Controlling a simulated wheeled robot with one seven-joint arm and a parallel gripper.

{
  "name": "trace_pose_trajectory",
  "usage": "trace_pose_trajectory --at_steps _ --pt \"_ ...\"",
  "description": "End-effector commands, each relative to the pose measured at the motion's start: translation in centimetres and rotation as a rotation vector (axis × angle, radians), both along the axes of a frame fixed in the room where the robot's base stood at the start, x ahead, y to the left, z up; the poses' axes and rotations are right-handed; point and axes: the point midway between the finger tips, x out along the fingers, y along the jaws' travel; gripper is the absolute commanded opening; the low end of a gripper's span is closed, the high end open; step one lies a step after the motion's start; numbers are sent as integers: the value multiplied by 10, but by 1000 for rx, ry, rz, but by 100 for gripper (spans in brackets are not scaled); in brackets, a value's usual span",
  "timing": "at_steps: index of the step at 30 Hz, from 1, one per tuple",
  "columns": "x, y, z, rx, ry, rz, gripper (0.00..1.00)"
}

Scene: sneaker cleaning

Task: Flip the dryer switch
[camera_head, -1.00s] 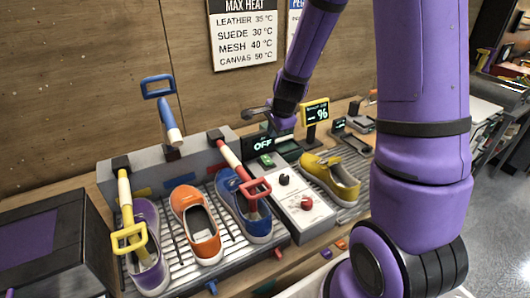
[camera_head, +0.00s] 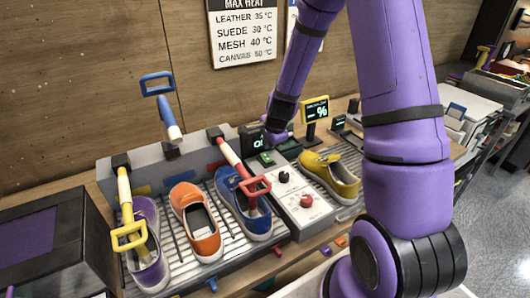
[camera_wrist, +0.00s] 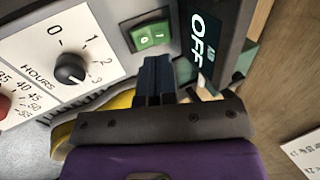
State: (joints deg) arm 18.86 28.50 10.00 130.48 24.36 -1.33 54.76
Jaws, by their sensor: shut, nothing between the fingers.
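The dryer switch is a green rocker (camera_wrist: 150,36) marked 0 and 1, set in the grey panel. In the head view the green switch (camera_head: 265,158) sits just in front of the dark display. The display (camera_wrist: 207,38) reads OFF in the wrist view. My gripper (camera_wrist: 154,62) is shut and empty, with its fingertips close to the lower edge of the switch. I cannot tell whether they touch it. In the head view my gripper (camera_head: 274,138) hangs over the panel and partly covers the display.
A black hours knob (camera_wrist: 70,68) and a red knob (camera_head: 306,200) are on the white panel. A yellow shoe (camera_head: 330,174) lies to the right. Blue (camera_head: 240,212), orange (camera_head: 196,230) and purple shoes (camera_head: 146,250) stand on the rack at left. A yellow-framed percent display (camera_head: 316,109) stands behind.

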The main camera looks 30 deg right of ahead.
Motion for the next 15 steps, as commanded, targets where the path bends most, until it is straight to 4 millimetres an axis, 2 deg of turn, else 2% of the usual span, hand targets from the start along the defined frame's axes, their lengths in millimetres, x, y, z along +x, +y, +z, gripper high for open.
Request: trace_pose_trajectory --at_steps 6,15 --pt "12 0 -30 1 2 1 0" --pt "22 0 -52 0 0 0 0"
